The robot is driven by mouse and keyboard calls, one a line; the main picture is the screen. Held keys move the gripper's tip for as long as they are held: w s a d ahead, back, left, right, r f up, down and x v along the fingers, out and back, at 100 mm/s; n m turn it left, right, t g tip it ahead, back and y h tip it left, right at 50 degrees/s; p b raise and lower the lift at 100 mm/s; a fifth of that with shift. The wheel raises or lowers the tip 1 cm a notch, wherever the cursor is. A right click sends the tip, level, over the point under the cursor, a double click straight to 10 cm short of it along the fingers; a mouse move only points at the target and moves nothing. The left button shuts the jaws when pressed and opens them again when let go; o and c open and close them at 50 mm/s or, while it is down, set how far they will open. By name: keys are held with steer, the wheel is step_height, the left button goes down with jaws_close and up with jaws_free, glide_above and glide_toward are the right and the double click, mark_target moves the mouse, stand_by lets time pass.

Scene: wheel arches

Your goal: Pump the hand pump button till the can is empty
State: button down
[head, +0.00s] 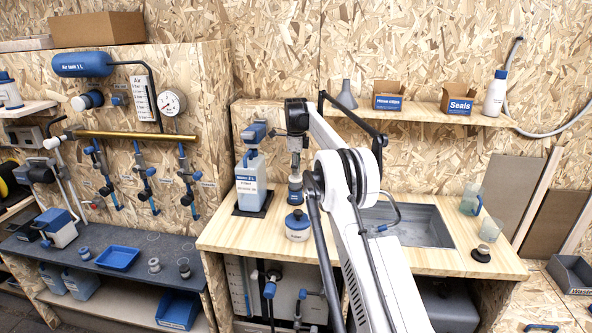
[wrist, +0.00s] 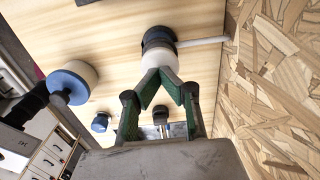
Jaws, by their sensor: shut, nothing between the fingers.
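My gripper (head: 295,171) points down over the worktop, with its green fingers (wrist: 164,73) together and nothing between them. Right at its tips in the wrist view is a white round head with a dark collar (wrist: 159,50), which looks like the hand pump; whether they touch I cannot tell. A pale blue, labelled can (head: 250,181) with a blue top stands upright on a dark mat to the left. Its liquid level is not clear.
A white jar with a blue lid (head: 298,226) stands in front of the pump, near my arm. A sink (head: 420,224) lies to the right, with a clear jug (head: 471,201) beyond it. A shelf (head: 425,113) with boxes and a bottle hangs above.

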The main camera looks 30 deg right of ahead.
mark_target(296, 177)
steer(key=shift+f, duration=0.1)
steer(key=shift+f+b, duration=0.95)
steer(key=shift+f, duration=0.85)
steer(key=shift+r+p, duration=1.3)
steer(key=shift+r, duration=0.85)
steer(key=shift+f, duration=0.1)
steer(key=shift+f, duration=0.1)
steer(key=shift+f, duration=0.15)
steer(key=shift+r, duration=0.35)
steer(key=shift+r+p, duration=0.1)
steer(key=shift+p, duration=0.2)
steer(key=shift+r+p, duration=1.95)
steer(key=shift+r, duration=1)
